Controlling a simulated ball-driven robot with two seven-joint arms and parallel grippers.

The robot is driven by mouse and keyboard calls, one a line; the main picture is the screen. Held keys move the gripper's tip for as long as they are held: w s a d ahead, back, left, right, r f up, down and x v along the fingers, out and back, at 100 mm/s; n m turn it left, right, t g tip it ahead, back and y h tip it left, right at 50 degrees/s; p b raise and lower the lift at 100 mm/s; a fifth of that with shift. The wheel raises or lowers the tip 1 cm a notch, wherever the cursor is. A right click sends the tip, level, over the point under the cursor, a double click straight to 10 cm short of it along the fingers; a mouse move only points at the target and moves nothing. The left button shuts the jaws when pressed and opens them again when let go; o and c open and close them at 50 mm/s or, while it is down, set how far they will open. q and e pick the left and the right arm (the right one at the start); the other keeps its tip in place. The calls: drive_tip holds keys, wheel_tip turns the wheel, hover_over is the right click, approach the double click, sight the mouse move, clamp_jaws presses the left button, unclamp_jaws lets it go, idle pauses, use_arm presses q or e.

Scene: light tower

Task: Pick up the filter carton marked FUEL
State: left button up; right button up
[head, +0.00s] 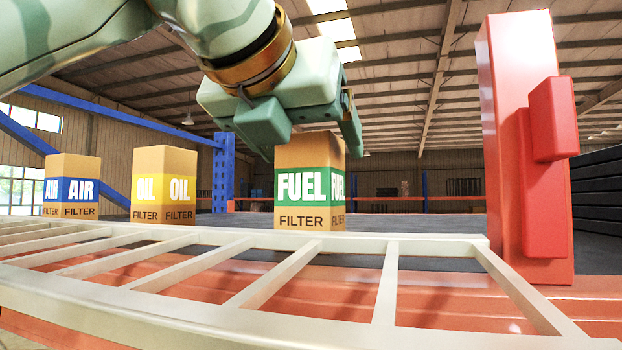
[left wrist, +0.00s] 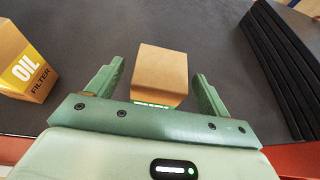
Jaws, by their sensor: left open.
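The FUEL filter carton (head: 300,187), brown with a green band, stands upright on the dark surface at the middle of the head view. In the left wrist view the carton (left wrist: 159,76) shows its plain top and a sliver of green band. My left gripper (head: 305,145) is above the carton in the head view, coming in from the upper left. In the left wrist view its two fingers (left wrist: 155,85) are spread, one on each side of the carton, with gaps visible on both sides. My right gripper is not in view.
The OIL carton (head: 163,186) and the AIR carton (head: 71,187) stand to the left. A pale slatted rack (head: 388,282) crosses the front above an orange beam (head: 440,302). A red post (head: 522,150) stands at right. Black ribbed panels (left wrist: 284,65) lie right of the carton.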

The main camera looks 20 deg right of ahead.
use_arm(q)
drive_tip(key=x, duration=0.2)
drive_tip(key=shift+w+d, duration=0.15)
drive_tip(key=shift+w, duration=0.05)
drive_tip(key=shift+s, duration=0.15)
drive_tip(key=shift+c, duration=1.2)
drive_tip(key=c, duration=0.9)
drive_tip(key=shift+c, duration=0.2)
